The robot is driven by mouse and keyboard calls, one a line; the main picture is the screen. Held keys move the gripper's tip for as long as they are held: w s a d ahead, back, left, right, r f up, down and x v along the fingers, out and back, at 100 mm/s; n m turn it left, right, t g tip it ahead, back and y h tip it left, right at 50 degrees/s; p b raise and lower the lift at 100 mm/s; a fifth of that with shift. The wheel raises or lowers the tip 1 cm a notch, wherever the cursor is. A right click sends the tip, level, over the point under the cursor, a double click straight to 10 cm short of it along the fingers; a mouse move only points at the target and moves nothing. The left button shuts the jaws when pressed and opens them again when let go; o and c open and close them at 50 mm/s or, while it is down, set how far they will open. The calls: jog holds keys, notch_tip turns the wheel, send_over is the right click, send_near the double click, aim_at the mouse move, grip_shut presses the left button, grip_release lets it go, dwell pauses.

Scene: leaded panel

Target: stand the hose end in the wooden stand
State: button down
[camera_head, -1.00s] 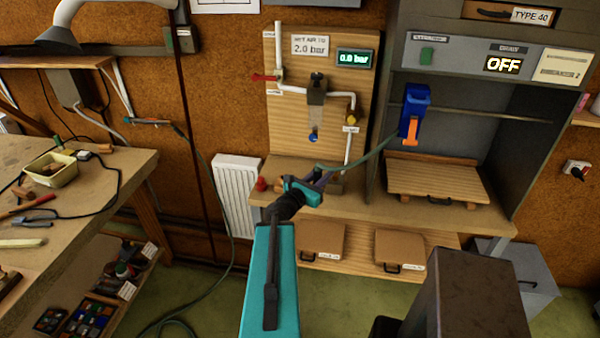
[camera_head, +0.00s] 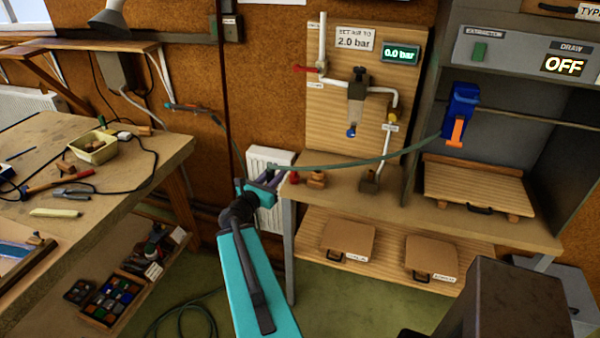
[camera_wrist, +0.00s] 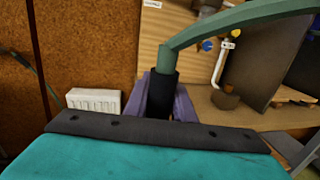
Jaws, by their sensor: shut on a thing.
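My gripper (camera_head: 268,181) is shut on the hose end (camera_wrist: 161,95), a black sleeve on a green hose (camera_head: 350,162). In the wrist view the sleeve stands roughly upright between the purple fingers (camera_wrist: 186,105), and the hose bends off to the upper right. The hose runs to a blue and orange tool (camera_head: 460,112) hung in the grey booth. A small wooden block (camera_head: 317,180), which looks like the wooden stand, sits on the bench right of my gripper, apart from it. Its top is too small to make out.
A red object (camera_head: 294,178) sits beside the block. A pipe with a brown foot (camera_head: 369,183) stands farther right before the wooden panel (camera_head: 345,120). A white radiator (camera_head: 267,160) is behind my gripper. A cluttered workbench (camera_head: 100,180) fills the left.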

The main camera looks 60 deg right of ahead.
jog(key=w+a+f+n+t+b, duration=0.2)
jog(key=w+a+t, duration=0.1)
jog(key=w+a, duration=0.9)
jog(key=w+a+f+n+t+b, duration=0.2)
jog(key=w+a+t+b, duration=0.1)
jog(key=w+a, duration=0.95)
jog(key=w+a+f+n+t+y+b, duration=0.1)
jog(key=a+f+n+t+y+b, duration=0.1)
jog(key=a, duration=1.5)
jog(key=w+a+f+n+t+y+b, duration=0.1)
jog(key=a+t, duration=0.3)
jog(key=a, duration=1.4)
jog(key=shift+w+f+n+y+b, duration=0.35)
jog(key=shift+w+n+y+b, duration=0.25)
jog(key=shift+w+n+b, duration=0.15)
